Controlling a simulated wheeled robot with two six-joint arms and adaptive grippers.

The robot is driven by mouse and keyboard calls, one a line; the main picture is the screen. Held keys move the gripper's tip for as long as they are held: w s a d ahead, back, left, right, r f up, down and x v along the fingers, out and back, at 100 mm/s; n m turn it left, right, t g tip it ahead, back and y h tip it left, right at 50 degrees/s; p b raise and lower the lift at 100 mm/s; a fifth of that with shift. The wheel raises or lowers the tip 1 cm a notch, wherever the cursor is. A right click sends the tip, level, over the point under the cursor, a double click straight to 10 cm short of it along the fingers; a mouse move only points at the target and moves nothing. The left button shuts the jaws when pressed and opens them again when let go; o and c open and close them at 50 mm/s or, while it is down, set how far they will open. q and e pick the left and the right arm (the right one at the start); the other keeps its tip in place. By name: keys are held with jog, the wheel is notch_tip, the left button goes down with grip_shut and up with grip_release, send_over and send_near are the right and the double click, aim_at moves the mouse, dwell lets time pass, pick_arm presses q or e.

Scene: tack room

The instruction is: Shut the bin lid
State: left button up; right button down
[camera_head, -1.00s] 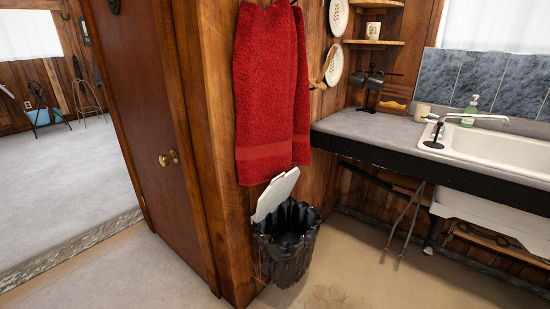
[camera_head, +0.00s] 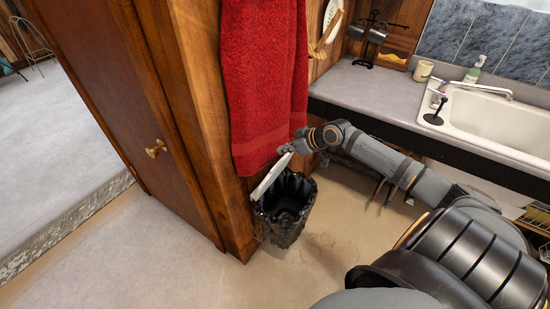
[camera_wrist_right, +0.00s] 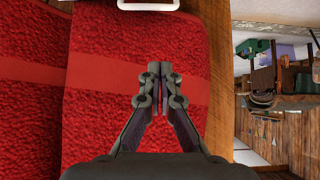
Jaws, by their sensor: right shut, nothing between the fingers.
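The bin (camera_head: 284,220) is dark and ribbed with a black liner, and stands on the floor beside the wooden corner post. Its white lid (camera_head: 268,179) is open, tilted up at the back of the bin toward the post. My right gripper (camera_head: 290,146) is shut and empty, in front of the red towel at the lid's upper end; I cannot tell whether it touches the lid. In the right wrist view its closed fingertips (camera_wrist_right: 160,72) point at the towel, and a white edge, likely the lid (camera_wrist_right: 148,4), shows at the top. My left gripper is out of view.
The red towel (camera_head: 264,75) hangs just above the lid. A grey counter (camera_head: 375,93) with a white sink (camera_head: 495,118) lies to the right, above my right forearm. A brown door (camera_head: 110,90) is at left. The floor in front of the bin is clear.

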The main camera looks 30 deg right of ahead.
aim_at(276, 166)
jog(key=w+f, duration=0.1)
jog(key=f, duration=0.1)
jog(key=w+a+f+p, duration=0.1)
jog(key=f, duration=0.2)
jog(key=w+f+p, duration=0.1)
jog(key=w+f, duration=0.1)
jog(key=f, duration=0.1)
jog(key=shift+a, duration=0.25)
jog(key=shift+s+d+f, duration=0.15)
jog(key=shift+s+f, duration=0.05)
jog(key=shift+s, duration=0.15)
jog(key=shift+w+f, duration=0.1)
jog(key=shift+f, duration=0.05)
